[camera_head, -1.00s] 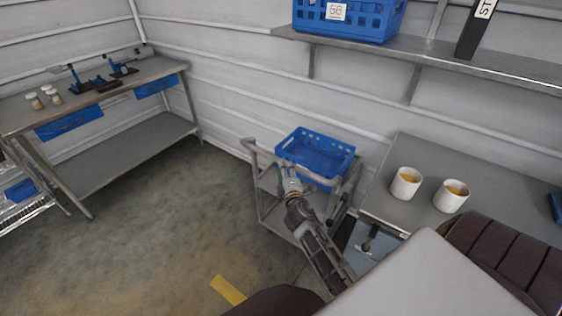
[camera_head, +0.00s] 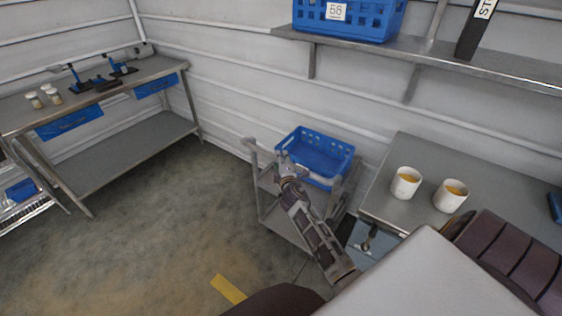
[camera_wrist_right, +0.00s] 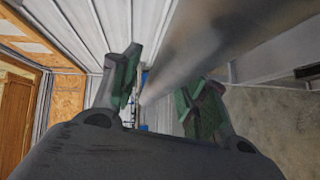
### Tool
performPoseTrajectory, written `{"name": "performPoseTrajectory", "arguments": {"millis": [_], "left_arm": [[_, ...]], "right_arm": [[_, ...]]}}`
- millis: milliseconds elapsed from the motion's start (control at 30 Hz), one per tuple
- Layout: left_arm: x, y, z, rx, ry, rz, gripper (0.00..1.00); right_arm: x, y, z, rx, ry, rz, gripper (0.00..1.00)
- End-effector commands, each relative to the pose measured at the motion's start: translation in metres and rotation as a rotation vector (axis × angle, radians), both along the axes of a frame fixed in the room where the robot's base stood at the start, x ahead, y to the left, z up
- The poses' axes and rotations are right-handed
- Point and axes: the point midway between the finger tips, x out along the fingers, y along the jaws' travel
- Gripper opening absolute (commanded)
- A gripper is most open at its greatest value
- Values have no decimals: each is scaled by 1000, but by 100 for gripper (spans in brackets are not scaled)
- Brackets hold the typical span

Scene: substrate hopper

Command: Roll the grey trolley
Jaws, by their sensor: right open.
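The grey trolley (camera_head: 268,200) stands by the back wall between the workbench and the table with cups. A blue crate (camera_head: 318,156) sits on its top. My right gripper (camera_head: 284,162) reaches over the near side of the trolley, close to its handle end. In the right wrist view the right gripper (camera_wrist_right: 160,92) is open. A blurred grey bar (camera_wrist_right: 195,45) runs close in front of and between the fingers; I cannot tell whether they touch it. My arm hides part of the trolley. The left gripper is not in view.
A workbench (camera_head: 130,85) with blue drawers and small jars stands at the left. A metal table (camera_head: 425,170) with two cups (camera_head: 405,182) is at the right. A wall shelf (camera_head: 420,52) holds a blue crate (camera_head: 350,18). The floor (camera_head: 165,215) left of the trolley is clear.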

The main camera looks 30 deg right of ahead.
Motion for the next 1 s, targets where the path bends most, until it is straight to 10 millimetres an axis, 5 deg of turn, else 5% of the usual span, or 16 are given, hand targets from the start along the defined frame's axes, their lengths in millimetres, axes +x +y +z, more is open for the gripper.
{"name": "performPoseTrajectory", "arguments": {"millis": [433,767,1000], "left_arm": [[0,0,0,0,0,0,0],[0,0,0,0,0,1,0],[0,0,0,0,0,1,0]], "right_arm": [[4,-2,-1,0,0,0,44],[4,-2,-1,0,0,0,2],[4,-1,-1,0,0,0,0]]}}
